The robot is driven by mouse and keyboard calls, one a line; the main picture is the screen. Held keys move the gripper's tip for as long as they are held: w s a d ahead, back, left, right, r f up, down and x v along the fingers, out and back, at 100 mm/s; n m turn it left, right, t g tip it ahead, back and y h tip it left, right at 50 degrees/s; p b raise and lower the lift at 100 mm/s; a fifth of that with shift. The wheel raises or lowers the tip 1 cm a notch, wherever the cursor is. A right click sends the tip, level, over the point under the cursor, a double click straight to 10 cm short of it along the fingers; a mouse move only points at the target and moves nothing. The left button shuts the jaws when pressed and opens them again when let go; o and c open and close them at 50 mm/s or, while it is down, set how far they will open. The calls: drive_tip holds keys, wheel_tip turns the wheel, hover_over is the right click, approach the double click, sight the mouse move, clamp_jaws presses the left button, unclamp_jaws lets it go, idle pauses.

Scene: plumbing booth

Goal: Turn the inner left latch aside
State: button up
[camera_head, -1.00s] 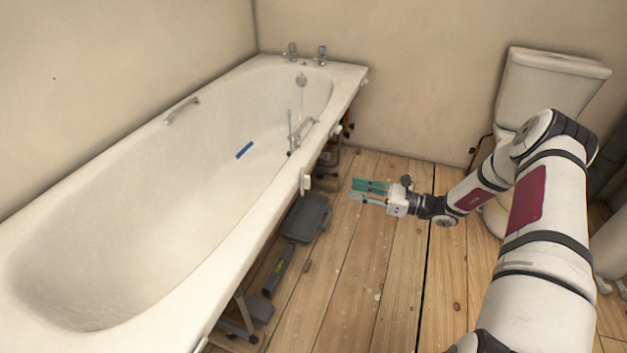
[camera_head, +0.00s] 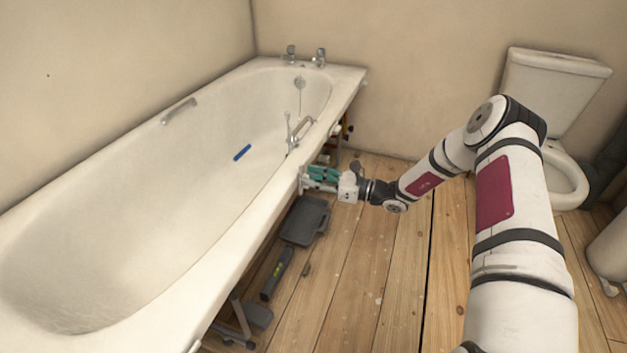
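The bathtub (camera_head: 262,215) runs along the left, with small white latches under its right rim. The latch nearest my gripper (camera_head: 303,178) is on the rim's outer edge and is partly covered by the fingertips. Another white latch (camera_head: 336,131) sits farther back, one (camera_head: 363,84) near the far corner, and one (camera_head: 195,346) at the near end. My gripper (camera_head: 307,178) reaches in from the right with its fingers at the rim. The teal upper finger and the grey lower finger look apart. Whether they touch the latch cannot be told.
A dark grey tool tray (camera_head: 305,221) and a grey tool with a green label (camera_head: 277,274) lie on the floor below the rim. A toilet (camera_head: 552,85) stands at the back right. The wooden floor (camera_head: 365,265) between is clear.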

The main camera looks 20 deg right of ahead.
drive_tip(key=shift+c, duration=0.5)
drive_tip(key=shift+a, duration=0.1)
clamp_jaws()
drive_tip(key=shift+m, duration=0.3)
drive_tip(key=m+p, duration=0.1)
drive_tip(key=m, duration=0.4)
drive_tip(key=w+f+m+p, duration=0.1)
drive_tip(key=m, duration=0.5)
drive_tip(key=d+f+m+p, duration=0.1)
drive_tip(key=m, duration=0.4)
drive_tip(key=shift+w+d+p, duration=0.1)
drive_tip(key=shift+w+p, duration=0.15)
drive_tip(key=shift+p, duration=0.05)
drive_tip(key=shift+m, duration=0.4)
